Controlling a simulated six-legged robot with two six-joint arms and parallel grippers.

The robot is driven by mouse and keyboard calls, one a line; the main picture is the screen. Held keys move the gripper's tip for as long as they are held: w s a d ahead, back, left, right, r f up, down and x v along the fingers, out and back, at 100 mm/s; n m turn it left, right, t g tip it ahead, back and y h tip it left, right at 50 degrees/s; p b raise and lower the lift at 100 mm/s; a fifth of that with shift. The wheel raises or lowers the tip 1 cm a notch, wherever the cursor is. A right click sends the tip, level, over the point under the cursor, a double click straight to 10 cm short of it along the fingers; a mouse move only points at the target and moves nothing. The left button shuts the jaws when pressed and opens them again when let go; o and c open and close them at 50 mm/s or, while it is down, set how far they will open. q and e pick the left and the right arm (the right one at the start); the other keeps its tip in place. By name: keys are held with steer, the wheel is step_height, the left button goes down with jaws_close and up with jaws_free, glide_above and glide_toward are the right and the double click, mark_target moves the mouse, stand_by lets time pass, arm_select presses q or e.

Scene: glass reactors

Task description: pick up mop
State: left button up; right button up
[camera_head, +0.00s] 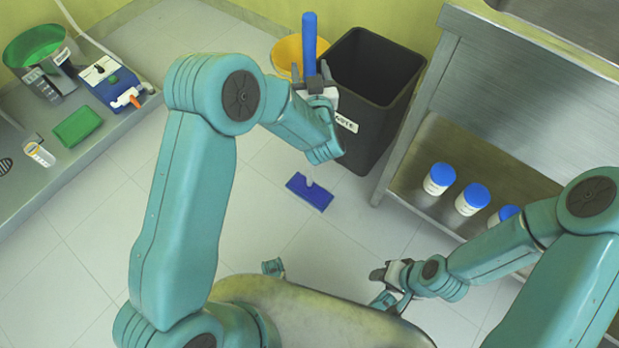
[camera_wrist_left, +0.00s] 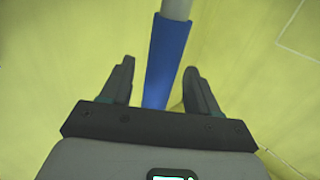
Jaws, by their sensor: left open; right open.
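The mop stands upright, with its blue handle (camera_head: 309,45) at the top and a flat blue head (camera_head: 310,191) on the floor. My left gripper (camera_head: 318,76) is at the lower part of the blue handle. In the left wrist view the blue handle (camera_wrist_left: 167,58) lies between the two open fingers of my left gripper (camera_wrist_left: 160,80), with a gap visible on each side. A pale pole (camera_wrist_left: 176,9) continues from it at the top. My left arm hides the middle of the pole in the head view. My right gripper (camera_head: 380,283) is open and empty, low near my body.
A black bin (camera_head: 372,75) stands right beside the mop, with a yellow bucket (camera_head: 288,50) behind. A steel bench (camera_head: 500,95) at the right has white bottles with blue caps (camera_head: 439,179) on its lower shelf. A left counter (camera_head: 95,150) holds equipment. The tiled floor around the mop head is clear.

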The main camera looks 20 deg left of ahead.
arm_select(q)
steer(key=shift+w+a+r, duration=0.1)
steer(key=shift+w+a, duration=0.05)
steer(key=shift+w, duration=0.2)
steer(key=c, duration=1)
steer(key=shift+r, duration=0.1)
